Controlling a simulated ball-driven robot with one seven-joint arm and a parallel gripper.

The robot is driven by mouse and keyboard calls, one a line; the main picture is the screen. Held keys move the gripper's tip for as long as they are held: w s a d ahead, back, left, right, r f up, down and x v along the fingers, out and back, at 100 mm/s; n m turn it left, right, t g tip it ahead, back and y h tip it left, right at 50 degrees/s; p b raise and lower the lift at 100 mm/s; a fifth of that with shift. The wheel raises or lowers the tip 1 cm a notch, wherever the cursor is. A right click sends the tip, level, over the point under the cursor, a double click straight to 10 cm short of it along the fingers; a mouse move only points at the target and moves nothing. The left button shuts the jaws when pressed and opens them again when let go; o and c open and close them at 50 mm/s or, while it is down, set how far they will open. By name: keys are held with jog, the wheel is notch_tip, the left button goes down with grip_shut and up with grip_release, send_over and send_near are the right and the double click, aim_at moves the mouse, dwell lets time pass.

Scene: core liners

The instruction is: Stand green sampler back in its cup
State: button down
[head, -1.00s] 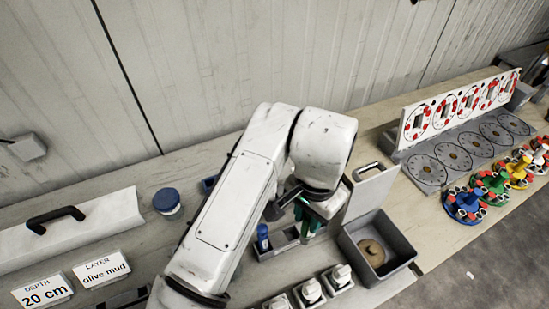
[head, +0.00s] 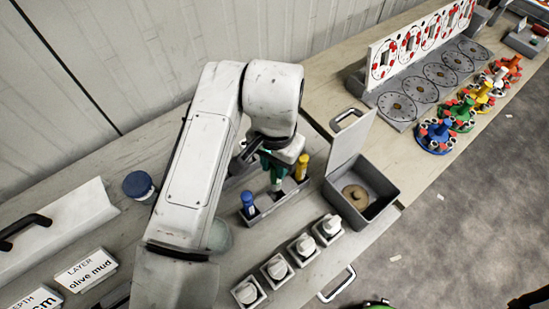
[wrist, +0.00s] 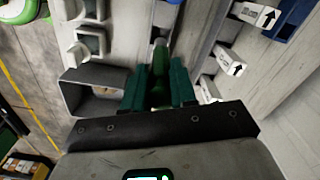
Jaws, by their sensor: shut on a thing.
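My gripper (head: 270,158) hangs over the grey cup rack (head: 268,208) in the head view. It is shut on the green sampler (head: 276,180), which points down between the blue sampler (head: 248,204) and the yellow sampler (head: 301,166). Both of those stand upright in the rack. In the wrist view, the dark green fingers (wrist: 158,88) close on the green sampler (wrist: 159,62) from both sides. My arm and fingers hide much of the sampler, and I cannot tell whether its lower end is inside a cup.
A grey open box (head: 388,188) with a tan disc stands right of the rack. Several white-capped pieces (head: 276,268) sit in front of it. A blue-lidded jar (head: 138,185) stands to the left. Coloured flanged parts (head: 436,135) line the right bench.

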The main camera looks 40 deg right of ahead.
aim_at(275, 180)
jog(key=shift+f+b, duration=2.6)
jog(key=shift+f, duration=0.95)
jog(key=c, duration=0.8)
grip_release()
jog(key=shift+r+p, duration=2.85)
jog(key=shift+r, duration=0.65)
